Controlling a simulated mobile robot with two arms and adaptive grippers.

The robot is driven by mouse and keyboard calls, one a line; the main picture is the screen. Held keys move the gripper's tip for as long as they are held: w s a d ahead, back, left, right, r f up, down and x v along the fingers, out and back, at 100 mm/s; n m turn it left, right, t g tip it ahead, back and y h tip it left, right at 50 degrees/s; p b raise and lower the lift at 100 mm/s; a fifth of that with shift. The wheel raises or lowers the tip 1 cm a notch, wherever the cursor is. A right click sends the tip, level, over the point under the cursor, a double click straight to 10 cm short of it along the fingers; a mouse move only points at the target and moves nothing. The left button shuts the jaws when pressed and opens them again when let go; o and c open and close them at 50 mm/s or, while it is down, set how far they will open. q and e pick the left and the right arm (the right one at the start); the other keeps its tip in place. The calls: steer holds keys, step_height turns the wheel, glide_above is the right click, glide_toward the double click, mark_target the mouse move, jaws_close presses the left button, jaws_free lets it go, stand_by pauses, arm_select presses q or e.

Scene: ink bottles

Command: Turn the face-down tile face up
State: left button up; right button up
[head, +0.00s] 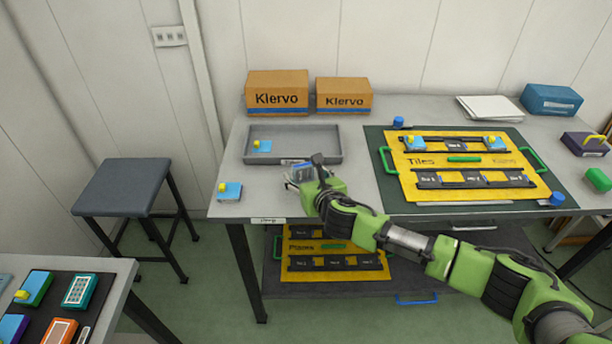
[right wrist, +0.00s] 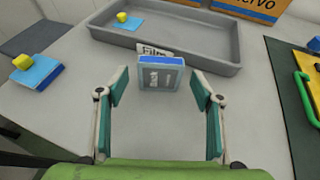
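A tile (right wrist: 160,77) with a blue edge and a grey side with pale marks sits on the table in front of the grey tray (right wrist: 226,67). No yellow knob shows on it. It also shows in the head view (head: 302,171), partly hidden by my right gripper (head: 305,181). In the right wrist view the fingers of my right gripper (right wrist: 160,88) are spread on either side of the tile, with a gap at each side. I cannot tell whether the tile lies flat or is tilted. My left gripper is not in view.
Light blue tiles with yellow knobs lie in the tray (head: 262,146) and near the table's left corner (head: 230,191). A yellow board (head: 408,188) with black racks is at the right. Two Klervo boxes (head: 277,92) stand behind the tray. A stool (head: 122,187) stands left.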

steer(key=v, duration=1.2)
stand_by(0.4)
